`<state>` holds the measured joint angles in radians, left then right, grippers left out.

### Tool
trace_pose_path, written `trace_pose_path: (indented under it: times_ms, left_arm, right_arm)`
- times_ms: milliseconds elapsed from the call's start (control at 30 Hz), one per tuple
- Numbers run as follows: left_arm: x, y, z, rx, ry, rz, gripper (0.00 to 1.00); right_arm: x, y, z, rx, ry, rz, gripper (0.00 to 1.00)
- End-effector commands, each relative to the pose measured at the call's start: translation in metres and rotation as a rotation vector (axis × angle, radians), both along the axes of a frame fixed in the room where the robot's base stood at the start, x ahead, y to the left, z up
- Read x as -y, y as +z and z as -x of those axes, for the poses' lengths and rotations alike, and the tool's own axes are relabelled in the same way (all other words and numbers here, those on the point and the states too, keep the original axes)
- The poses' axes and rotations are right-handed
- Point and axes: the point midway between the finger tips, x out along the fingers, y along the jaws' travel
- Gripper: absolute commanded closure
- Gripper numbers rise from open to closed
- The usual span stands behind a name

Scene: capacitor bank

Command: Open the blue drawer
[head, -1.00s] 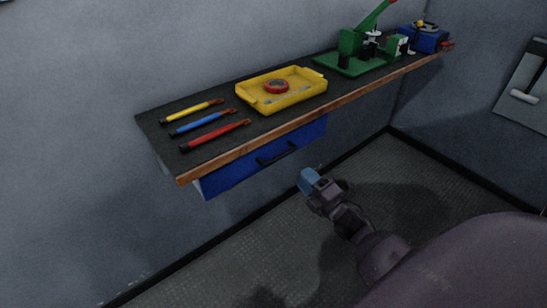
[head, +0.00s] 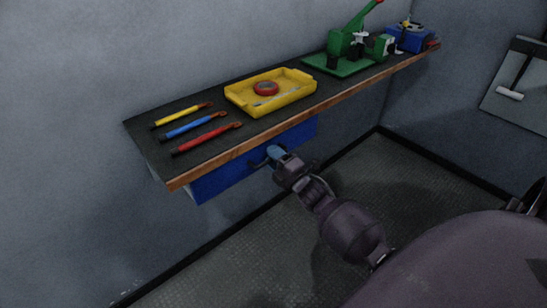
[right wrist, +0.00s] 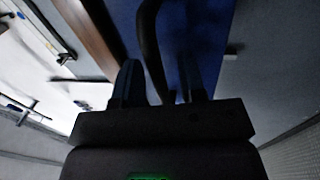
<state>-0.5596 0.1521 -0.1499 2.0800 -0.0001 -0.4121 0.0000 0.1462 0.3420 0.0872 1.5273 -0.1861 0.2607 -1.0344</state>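The blue drawer (head: 222,179) hangs under the front edge of the workbench, and its front looks shut. Its dark bar handle (head: 257,164) is partly hidden by my right gripper (head: 274,154), which is at the handle. In the right wrist view the blue drawer front (right wrist: 188,40) lies ahead, and the dark handle (right wrist: 149,40) reaches down between the two fingers of my right gripper (right wrist: 160,85). The fingers stand apart, with a gap beside the handle. My left gripper is not in view.
The workbench (head: 330,98) has a wooden front edge just above the drawer. On it are a yellow tray (head: 290,97) with a red roll, several coloured hand tools, a green press (head: 345,50) and a blue device (head: 410,38). The floor below is clear.

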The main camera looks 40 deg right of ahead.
Motion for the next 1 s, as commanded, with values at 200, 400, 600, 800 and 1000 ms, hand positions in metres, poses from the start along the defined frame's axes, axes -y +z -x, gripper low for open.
trace_pose_path:
  times_ms: [200,400,600,800,1000]
  left_arm:
    - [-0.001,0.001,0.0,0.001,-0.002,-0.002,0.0]
    - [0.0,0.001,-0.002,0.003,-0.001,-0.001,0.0]
    - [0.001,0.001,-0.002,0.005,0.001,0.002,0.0]
    - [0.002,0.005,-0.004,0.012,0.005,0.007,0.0]
    - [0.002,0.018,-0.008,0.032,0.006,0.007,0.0]
  right_arm:
    - [0.0,0.0,0.0,0.0,0.0,0.0,0.69]
    - [0.0,0.0,0.0,0.0,0.0,0.0,0.99]
    - [0.0,0.0,0.0,0.0,0.0,0.0,1.0]
    - [0.0,0.001,0.005,0.001,0.0,-0.001,1.0]
    - [0.003,0.003,0.032,0.001,-0.002,-0.002,1.0]
